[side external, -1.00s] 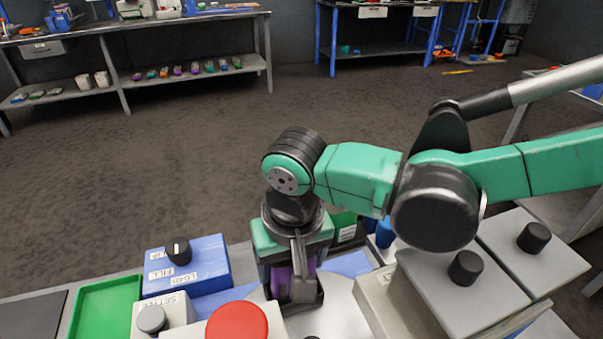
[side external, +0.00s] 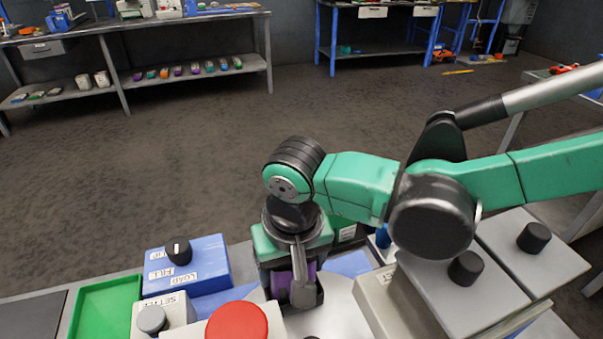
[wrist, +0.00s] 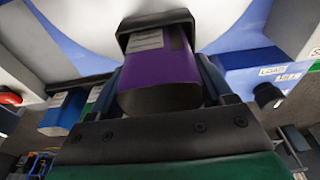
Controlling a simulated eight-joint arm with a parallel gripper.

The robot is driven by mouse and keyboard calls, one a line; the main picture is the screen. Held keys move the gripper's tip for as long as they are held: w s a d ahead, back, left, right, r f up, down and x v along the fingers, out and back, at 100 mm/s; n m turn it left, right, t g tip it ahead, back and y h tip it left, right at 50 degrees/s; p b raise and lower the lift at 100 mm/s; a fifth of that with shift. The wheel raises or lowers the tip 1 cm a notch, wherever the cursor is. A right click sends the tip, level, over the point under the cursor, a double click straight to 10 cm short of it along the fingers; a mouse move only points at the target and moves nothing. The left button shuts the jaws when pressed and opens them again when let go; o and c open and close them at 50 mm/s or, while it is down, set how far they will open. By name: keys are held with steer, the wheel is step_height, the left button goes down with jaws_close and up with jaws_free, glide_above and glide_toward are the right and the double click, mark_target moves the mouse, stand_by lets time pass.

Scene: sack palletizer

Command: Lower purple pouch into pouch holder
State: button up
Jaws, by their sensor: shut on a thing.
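The purple pouch (side external: 283,283) is upright between the fingers of my gripper (side external: 289,288) in the side view. In the wrist view the purple pouch (wrist: 160,70) has a white label and lies between the dark fingers of my gripper (wrist: 162,82). A black square frame, which looks like the pouch holder (wrist: 155,19), surrounds the pouch's far end in the wrist view. In the side view a black edge shows at the pouch's foot, partly hidden by my finger. How deep the pouch sits in the holder cannot be told.
A red button (side external: 237,321) and a blue control box (side external: 188,265) with a black knob stand left of my gripper. A green tray (side external: 104,306) lies further left. Grey boxes (side external: 440,285) with black knobs stand at right. A blue block (wrist: 63,110) shows in the wrist view.

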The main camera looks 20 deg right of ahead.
steer(key=shift+f, duration=0.1)
steer(key=o, duration=1.3)
steer(key=shift+c, duration=0.2)
steer(key=shift+r, duration=4)
